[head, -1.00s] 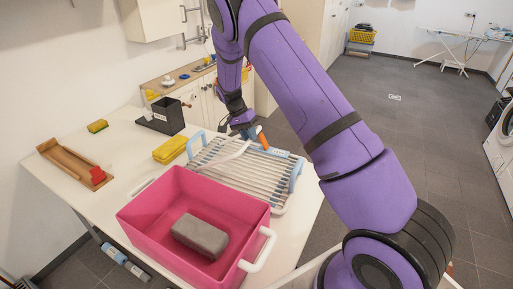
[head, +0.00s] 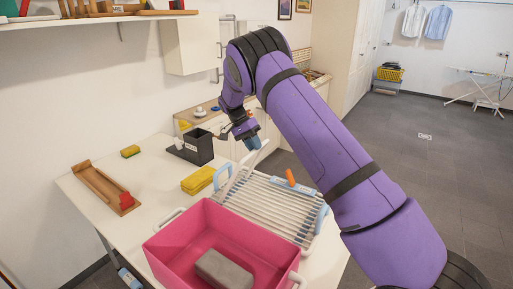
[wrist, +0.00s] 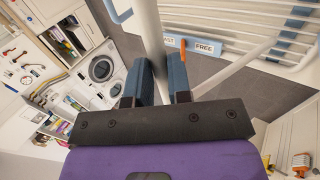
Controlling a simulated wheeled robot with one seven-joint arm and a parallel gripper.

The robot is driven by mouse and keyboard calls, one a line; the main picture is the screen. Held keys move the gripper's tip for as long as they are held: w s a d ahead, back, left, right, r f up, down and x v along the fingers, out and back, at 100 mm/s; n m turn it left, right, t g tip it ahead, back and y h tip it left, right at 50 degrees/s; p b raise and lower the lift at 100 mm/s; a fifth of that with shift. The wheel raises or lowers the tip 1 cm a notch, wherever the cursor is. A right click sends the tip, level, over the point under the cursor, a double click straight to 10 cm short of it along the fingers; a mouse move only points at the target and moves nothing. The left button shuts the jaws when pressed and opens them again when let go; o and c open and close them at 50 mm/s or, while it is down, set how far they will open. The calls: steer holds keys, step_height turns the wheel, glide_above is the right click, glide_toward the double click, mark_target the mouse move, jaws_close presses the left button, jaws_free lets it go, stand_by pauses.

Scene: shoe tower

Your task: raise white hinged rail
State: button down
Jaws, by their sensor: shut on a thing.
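The white hinged rail (wrist: 150,35) passes between the fingers of my gripper (wrist: 160,85) in the wrist view, and the fingers are shut on it. In the head view my gripper (head: 253,143) is above the far edge of the slatted white rack (head: 262,207), and a short part of the rail (head: 262,157) shows slanting between the gripper and the rack. The rail is tilted up from the rack; its hinge end is hard to make out. An orange lever (head: 290,178) stands on the rack's light-blue strip, beside a "FREE" label (wrist: 205,48) in the wrist view.
A pink bin (head: 180,243) holding a grey block (head: 222,268) stands in front of the rack. Space above the rack is open.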

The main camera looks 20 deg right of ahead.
steer(key=shift+a+f, duration=0.25)
steer(key=c, duration=1.3)
jaws_free()
steer(key=shift+w, duration=0.1)
steer(key=shift+c, duration=0.2)
steer(key=shift+d, duration=0.1)
steer(key=v, duration=1.1)
